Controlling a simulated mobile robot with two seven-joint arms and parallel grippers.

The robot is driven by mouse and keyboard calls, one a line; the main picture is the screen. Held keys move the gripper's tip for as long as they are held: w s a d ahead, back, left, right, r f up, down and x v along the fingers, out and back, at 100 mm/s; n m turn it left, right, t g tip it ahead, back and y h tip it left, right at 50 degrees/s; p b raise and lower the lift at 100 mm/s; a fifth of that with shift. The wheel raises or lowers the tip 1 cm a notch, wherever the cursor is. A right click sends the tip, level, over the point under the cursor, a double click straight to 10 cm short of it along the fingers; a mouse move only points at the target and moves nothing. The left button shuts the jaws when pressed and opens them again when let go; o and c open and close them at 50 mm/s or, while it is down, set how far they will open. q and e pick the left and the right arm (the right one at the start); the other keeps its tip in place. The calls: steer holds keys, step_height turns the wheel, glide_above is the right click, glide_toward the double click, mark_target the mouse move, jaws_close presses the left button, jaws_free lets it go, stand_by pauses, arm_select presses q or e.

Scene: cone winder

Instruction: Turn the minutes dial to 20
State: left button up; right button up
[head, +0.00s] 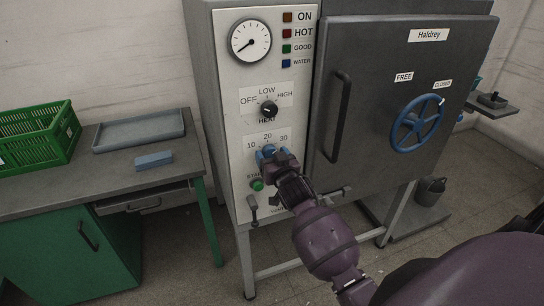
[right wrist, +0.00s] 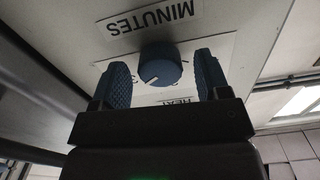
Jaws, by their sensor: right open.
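The minutes dial (right wrist: 160,64) is a round blue knob on the white panel, below the upside-down MINUTES label in the right wrist view. Its white pointer mark points down and left there, towards a partly hidden numeral. My right gripper (right wrist: 163,76) is open, with one blue finger on each side of the dial and a visible gap to each. In the head view my right gripper (head: 271,153) covers the dial. The scale numbers 10, 20 and 30 (head: 268,136) show above it. My left gripper is not in view.
The heat knob (head: 268,109) sits above the minutes scale, and a green button (head: 257,184) and a lever (head: 252,205) sit below left. The grey door (head: 385,85) with its long handle (head: 336,115) is close on the right. A bench (head: 100,180) stands left.

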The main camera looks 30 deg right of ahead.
steer(key=shift+c, duration=0.4)
steer(key=c, duration=0.8)
steer(key=shift+c, duration=0.2)
steer(key=shift+n+p, duration=0.45)
steer(key=shift+n, duration=0.55)
steer(key=n+p, duration=0.1)
steer(key=n, duration=0.1)
steer(key=shift+n, duration=0.3)
steer(key=n, duration=0.4)
steer(key=shift+p, duration=0.4)
steer(key=shift+n, duration=1.5)
